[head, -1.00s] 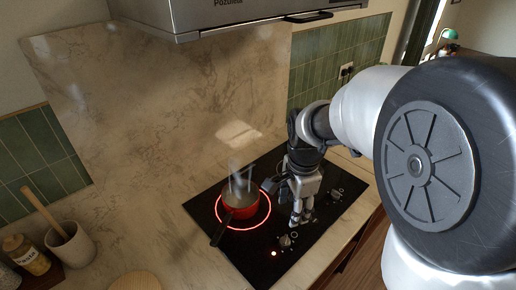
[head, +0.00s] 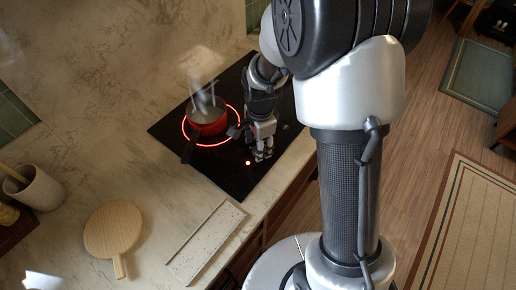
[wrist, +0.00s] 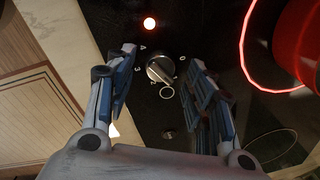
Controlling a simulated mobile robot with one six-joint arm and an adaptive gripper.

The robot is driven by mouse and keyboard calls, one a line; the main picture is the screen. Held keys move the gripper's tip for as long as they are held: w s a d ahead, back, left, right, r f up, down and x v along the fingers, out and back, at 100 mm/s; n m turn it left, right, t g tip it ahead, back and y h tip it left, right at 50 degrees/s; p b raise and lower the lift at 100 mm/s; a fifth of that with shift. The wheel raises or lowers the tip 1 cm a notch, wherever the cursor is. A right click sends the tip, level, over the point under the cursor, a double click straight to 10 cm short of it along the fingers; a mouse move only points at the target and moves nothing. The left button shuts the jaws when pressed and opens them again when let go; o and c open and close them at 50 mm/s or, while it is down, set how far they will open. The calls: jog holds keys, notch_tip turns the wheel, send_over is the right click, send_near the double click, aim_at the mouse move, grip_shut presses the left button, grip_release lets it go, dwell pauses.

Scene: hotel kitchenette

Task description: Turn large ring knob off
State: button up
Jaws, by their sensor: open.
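The ring knob (wrist: 160,68) is a round silver knob with a raised bar on the black cooktop (head: 222,180). It has small white marks around it. My gripper (wrist: 162,58) is open, its two blue-padded fingers on either side of the knob in the wrist view; I cannot tell whether they touch it. In the head view my gripper (head: 262,155) points down over the cooktop's front right and hides this knob. The large ring (head: 184,128) glows red under a red pot (head: 208,124), which is steaming. A red indicator light (head: 248,162) is lit near the gripper.
The pot's dark handle (head: 189,150) sticks out toward the front left. Another knob (head: 285,127) lies right of my gripper.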

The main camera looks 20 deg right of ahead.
jog(key=shift+f, duration=0.7)
jog(key=shift+c, duration=0.4)
jog(key=c, duration=1)
jog(key=n+p, duration=0.1)
jog(key=n, duration=0.4)
jog(key=shift+n, duration=0.3)
jog(key=n, duration=0.6)
jog(key=shift+w+g+y, duration=0.1)
jog(key=shift+g+y, duration=0.2)
jog(key=shift+n, duration=0.3)
